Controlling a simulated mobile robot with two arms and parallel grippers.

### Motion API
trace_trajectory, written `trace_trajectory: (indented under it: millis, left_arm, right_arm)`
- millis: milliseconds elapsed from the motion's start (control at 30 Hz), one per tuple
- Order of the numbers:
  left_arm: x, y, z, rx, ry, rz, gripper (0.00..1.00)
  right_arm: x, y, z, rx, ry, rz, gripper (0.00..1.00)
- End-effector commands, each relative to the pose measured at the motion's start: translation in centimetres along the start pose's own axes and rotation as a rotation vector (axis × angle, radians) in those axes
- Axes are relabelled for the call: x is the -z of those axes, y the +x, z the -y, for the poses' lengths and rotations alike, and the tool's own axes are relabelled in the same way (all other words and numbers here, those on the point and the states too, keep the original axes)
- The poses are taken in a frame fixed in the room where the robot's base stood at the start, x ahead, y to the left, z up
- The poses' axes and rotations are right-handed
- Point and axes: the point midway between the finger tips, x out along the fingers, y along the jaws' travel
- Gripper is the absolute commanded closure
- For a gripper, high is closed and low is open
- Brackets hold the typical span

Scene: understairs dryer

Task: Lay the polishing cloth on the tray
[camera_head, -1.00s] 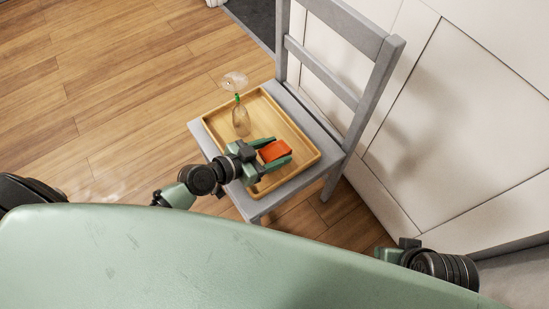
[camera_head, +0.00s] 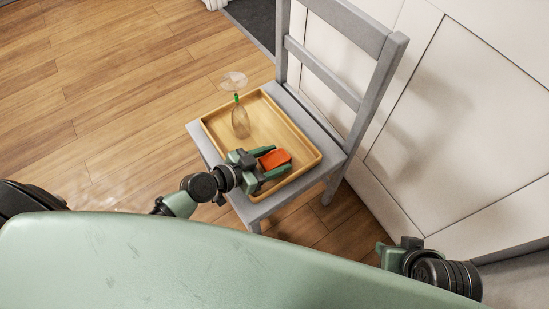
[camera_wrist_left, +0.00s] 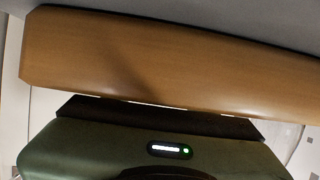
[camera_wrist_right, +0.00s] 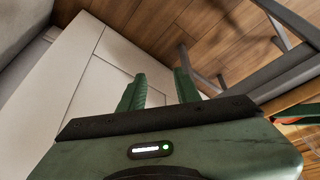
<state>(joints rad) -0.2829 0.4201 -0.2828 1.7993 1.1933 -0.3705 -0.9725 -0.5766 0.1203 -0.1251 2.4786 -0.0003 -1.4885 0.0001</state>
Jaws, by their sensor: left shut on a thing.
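The orange-red polishing cloth (camera_head: 274,159) is between the fingers of my left gripper (camera_head: 271,162), which is shut on it. It is over the near right part of the wooden tray (camera_head: 305,143); I cannot tell whether it touches the tray floor. The tray lies on the seat of a grey chair. In the left wrist view the wooden rim (camera_wrist_left: 150,60) crosses close in front and hides the fingers and cloth. My right gripper (camera_wrist_right: 160,88) is open and empty, apart from the chair.
A clear stemmed glass (camera_head: 240,122) with a green mark on its stem stands upside down at the tray's far left. The grey chair's backrest (camera_head: 372,70) rises behind the tray. White panels (camera_head: 470,120) stand to the right. Wooden floor is clear at left.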

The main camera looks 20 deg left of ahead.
Motion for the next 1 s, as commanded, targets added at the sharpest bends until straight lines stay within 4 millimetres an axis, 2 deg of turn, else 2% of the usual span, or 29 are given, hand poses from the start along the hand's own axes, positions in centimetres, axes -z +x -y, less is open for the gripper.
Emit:
trace_trajectory:
  millis: [33, 100, 500, 600, 767, 867, 1000]
  left_arm:
    - [0.0, 0.0, 0.0, 0.0, 0.0, 0.0, 0.41]
    - [0.0, 0.0, 0.0, 0.0, 0.0, 0.0, 0.22]
    - [0.1, 0.0, 0.0, 0.0, 0.001, 0.0, 0.22]
    - [0.3, -0.1, 0.0, 0.0, 0.001, 0.0, 0.22]
    - [0.0, -3.7, -0.1, -0.004, 0.004, 0.005, 0.22]
    - [-0.1, -6.2, -0.1, -0.004, 0.005, 0.006, 0.22]
    - [-0.1, -9.4, -0.2, -0.006, 0.004, 0.005, 0.22]
  right_arm:
    - [0.2, 0.0, 0.0, 0.001, 0.0, -0.006, 0.67]
    - [0.3, 0.0, 0.0, 0.001, -0.001, -0.009, 0.67]
    - [0.5, -0.1, 0.0, 0.0, -0.001, -0.006, 0.67]
    - [-1.2, -0.4, 0.0, 0.002, 0.003, 0.061, 0.67]
    - [-1.2, -0.2, 0.0, 0.001, 0.003, 0.056, 0.67]
    - [0.1, 0.2, 0.1, 0.003, 0.0, -0.002, 0.67]
    - [3.5, 0.7, 0.5, 0.009, -0.005, -0.148, 0.67]
